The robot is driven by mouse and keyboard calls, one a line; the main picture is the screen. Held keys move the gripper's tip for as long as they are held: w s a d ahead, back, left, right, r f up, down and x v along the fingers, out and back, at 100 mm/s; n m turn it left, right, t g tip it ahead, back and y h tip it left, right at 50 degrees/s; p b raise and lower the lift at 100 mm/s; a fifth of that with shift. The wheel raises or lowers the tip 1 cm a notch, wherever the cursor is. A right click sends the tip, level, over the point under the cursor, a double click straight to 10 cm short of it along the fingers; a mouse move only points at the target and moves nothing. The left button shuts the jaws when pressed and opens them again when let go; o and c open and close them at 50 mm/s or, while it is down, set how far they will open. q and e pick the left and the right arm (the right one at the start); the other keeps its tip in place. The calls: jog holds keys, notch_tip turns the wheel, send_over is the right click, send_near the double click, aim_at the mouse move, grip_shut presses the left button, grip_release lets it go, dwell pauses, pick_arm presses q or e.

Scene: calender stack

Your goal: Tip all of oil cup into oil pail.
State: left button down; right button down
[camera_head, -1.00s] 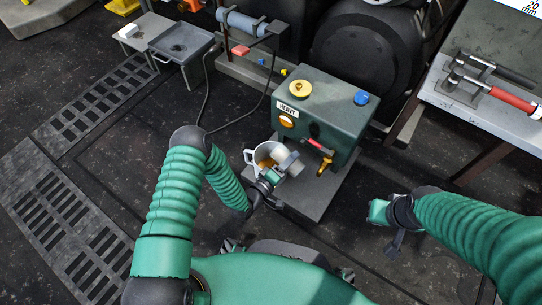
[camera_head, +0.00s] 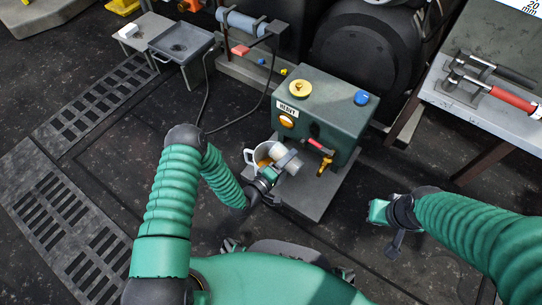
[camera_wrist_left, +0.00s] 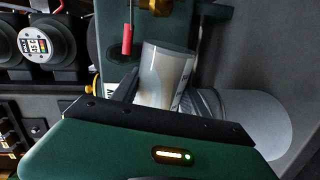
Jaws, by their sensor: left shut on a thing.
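The oil pail (camera_head: 251,156) is a whitish, handled vessel with amber oil in it, standing on the grey plate before the green tank. The oil cup (camera_head: 289,161) is a small pale cylinder tilted at the pail's right side, overlapping its mouth in the head view. My left gripper (camera_head: 271,176) is shut on the cup. In the left wrist view the cup (camera_wrist_left: 165,72) lies across the jaws, with the pale pail (camera_wrist_left: 255,120) behind to the right. Whether oil remains in the cup is hidden. My right gripper (camera_head: 380,212) hangs apart over the floor; its jaw opening is unclear.
The green tank (camera_head: 335,115) stands close behind the pail, with a red-handled tap (camera_head: 322,148) near the cup. A workbench (camera_head: 495,115) with hammers is at the right. A low table with a tray (camera_head: 180,42) is at back left. Floor at left is clear.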

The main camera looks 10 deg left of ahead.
pick_arm(q)
jog(key=shift+w+a+f+n, duration=0.1)
jog(key=shift+a+f+n, duration=0.1)
jog(key=shift+n, duration=0.4)
dwell(0.6)
jog(key=shift+w+a+r+n+h, duration=0.15)
jog(key=shift+r+n+h, duration=0.25)
jog(key=shift+n, duration=0.3)
dwell(0.6)
